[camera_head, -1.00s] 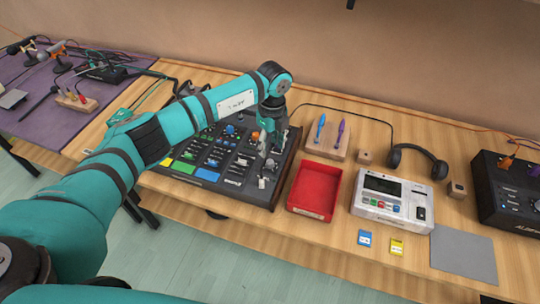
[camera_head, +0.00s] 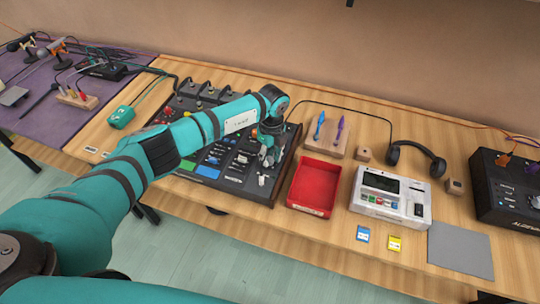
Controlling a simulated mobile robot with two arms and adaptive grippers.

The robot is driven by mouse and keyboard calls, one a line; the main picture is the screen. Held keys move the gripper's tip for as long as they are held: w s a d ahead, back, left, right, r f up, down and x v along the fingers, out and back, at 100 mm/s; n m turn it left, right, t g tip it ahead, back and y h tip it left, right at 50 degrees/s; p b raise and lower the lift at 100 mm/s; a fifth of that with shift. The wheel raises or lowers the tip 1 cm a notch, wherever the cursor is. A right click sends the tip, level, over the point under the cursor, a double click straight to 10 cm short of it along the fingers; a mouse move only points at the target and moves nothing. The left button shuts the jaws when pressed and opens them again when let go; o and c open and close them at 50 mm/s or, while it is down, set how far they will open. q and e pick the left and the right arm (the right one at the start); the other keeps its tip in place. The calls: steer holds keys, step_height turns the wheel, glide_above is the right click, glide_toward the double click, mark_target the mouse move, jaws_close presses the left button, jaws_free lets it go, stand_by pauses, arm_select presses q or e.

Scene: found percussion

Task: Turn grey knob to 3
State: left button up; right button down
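The black mixer-like panel (camera_head: 279,163) lies on the wooden table, with several coloured buttons, sliders and knobs. A light grey knob (camera_head: 262,180) stands near its right front corner. I cannot read its pointer or any numbers around it. My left gripper (camera_head: 267,159) points down over the right part of the panel, just behind this knob. The fingers are small and dark, and whether they are open or touch a control cannot be told. The gripper and my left arm hide part of the panel. My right gripper is not in view.
A red tray (camera_head: 333,188) stands right of the panel, with a wooden block holding blue and purple tools (camera_head: 342,137) behind it. Further right are a white device (camera_head: 408,198), headphones (camera_head: 417,156) and a black box (camera_head: 510,185). Blue and yellow cards lie in front.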

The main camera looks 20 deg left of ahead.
arm_select(q)
jaws_close()
